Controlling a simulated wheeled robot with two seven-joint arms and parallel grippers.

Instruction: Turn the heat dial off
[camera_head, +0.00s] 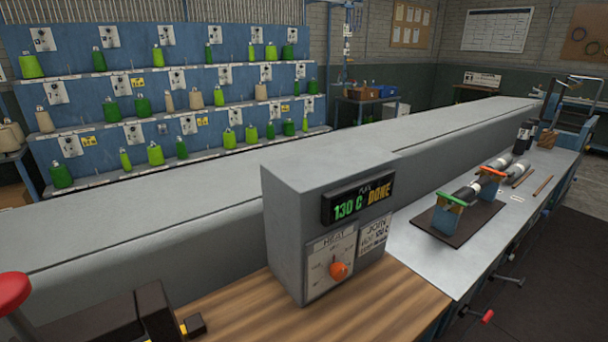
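The heat dial (339,271) is an orange knob on a white panel marked HEAT (322,258). The panel is on the front of a grey control box (284,220) standing on the wooden bench top. The knob's pointer seems to face up and left, but the panel's small marks are too fine to read. A dark display (357,200) above it reads 130 C in green and DONE in orange. A label beside the dial starts with JOIN. I can make out neither gripper in view, and nothing touches the dial.
A dark block with a yellow accent (158,312) and a red round knob (12,291) stand at bottom left. A long grey raised bed (180,225) runs behind the box. A dark mat (456,222) with clamped rods lies right. Bare wood (380,300) surrounds the box's front.

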